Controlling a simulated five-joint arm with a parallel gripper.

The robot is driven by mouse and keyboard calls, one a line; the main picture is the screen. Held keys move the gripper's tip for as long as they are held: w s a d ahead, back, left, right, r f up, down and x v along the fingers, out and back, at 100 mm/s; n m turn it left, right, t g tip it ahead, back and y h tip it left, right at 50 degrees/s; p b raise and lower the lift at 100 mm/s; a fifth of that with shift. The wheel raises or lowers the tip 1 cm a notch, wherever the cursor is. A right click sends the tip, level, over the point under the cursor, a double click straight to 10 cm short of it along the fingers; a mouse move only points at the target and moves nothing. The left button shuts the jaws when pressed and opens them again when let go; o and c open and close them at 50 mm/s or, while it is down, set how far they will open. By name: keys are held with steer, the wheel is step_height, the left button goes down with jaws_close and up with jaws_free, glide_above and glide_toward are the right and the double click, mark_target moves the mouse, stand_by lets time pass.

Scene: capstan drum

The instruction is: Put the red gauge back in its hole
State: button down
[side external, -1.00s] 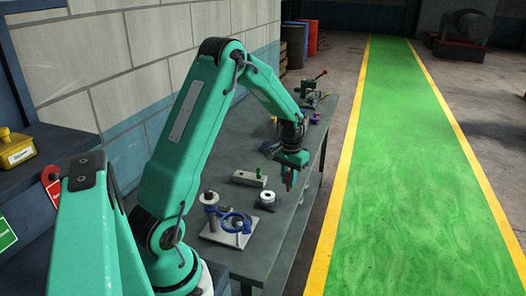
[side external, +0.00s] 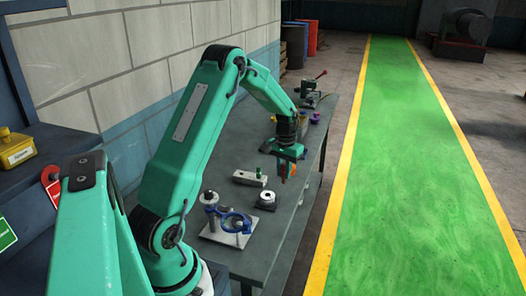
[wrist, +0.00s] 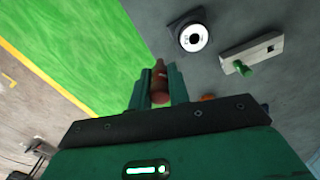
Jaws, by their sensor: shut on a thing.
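My gripper (wrist: 159,88) is shut on the red gauge (wrist: 160,78), a dark red rod between its two fingers in the wrist view. In the side external view, my gripper (side external: 288,168) hangs over the bench near its right edge, behind the small round drum. The pale block (side external: 250,178) lies on the bench to its left. The block also shows in the wrist view (wrist: 255,52), with a green gauge (wrist: 243,69) standing in it and a dark square hole (wrist: 271,48) open near its other end. The held gauge is apart from the block.
A white-topped round piece on a dark base (wrist: 193,38) sits beside the block. A plate with a blue ring (side external: 235,223) and a post stands nearer the camera. A small orange thing (wrist: 207,98) is partly hidden by my gripper. A red-handled device (side external: 312,88) stands at the bench's far end.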

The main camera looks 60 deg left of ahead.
steer(key=s+a+f+n, duration=0.2)
steer(key=s+a, duration=0.1)
steer(key=a, duration=0.9)
steer(key=s+a+f+n, duration=0.2)
steer(key=s+a, duration=0.1)
steer(key=a, duration=1)
steer(key=shift+s+n, duration=0.2)
steer(key=shift+n, duration=0.1)
steer(key=shift+f, duration=0.25)
steer(key=shift+f, duration=1.4)
steer(key=shift+f, duration=1.9)
stand_by(1.7)
